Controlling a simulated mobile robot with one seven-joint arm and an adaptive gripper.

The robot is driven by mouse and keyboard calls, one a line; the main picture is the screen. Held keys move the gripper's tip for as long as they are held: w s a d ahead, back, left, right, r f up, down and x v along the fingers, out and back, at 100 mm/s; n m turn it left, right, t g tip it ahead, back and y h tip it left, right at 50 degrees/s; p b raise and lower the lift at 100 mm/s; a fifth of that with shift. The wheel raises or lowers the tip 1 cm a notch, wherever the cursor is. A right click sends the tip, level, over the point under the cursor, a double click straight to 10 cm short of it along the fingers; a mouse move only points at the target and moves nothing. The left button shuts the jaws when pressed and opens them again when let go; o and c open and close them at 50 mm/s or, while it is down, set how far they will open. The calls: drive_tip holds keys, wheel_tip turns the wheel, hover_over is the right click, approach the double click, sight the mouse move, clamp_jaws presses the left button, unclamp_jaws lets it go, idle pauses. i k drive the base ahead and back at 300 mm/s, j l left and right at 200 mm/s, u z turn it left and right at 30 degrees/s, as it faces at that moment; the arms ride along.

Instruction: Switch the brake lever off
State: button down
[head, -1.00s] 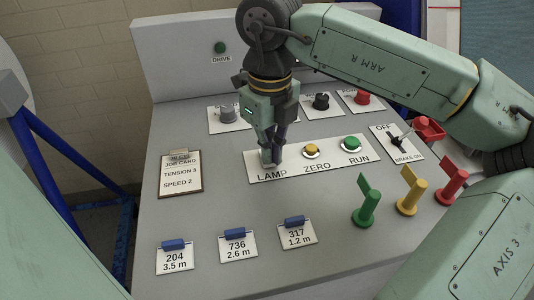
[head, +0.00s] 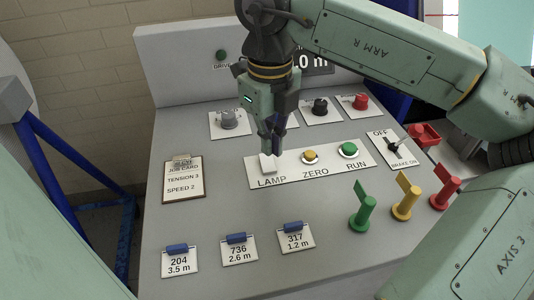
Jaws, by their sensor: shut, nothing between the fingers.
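The brake lever (head: 397,144) sits on a white plate at the right of the sloped panel, with "OFF" at the plate's upper left and "BRAKE ON" at its lower right. Its handle slants up to the right; I cannot tell its exact setting. A red block (head: 424,134) stands by its upper right. My gripper (head: 272,152) points down, shut and empty, just above and behind the white lamp switch (head: 268,164), well left of the brake lever. I cannot tell whether the fingertips touch the switch.
The yellow zero button (head: 310,156) and green run button (head: 349,149) lie between my gripper and the lever. Green (head: 363,208), yellow (head: 406,202) and red (head: 445,192) flags stand in front. Knobs (head: 229,119) line the back. My arm passes above the panel's right side.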

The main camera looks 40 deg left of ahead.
sight(416, 131)
drive_tip(key=k+l, duration=0.3)
drive_tip(key=k, duration=0.15)
drive_tip(key=k+l, duration=0.35)
drive_tip(key=k, duration=0.1)
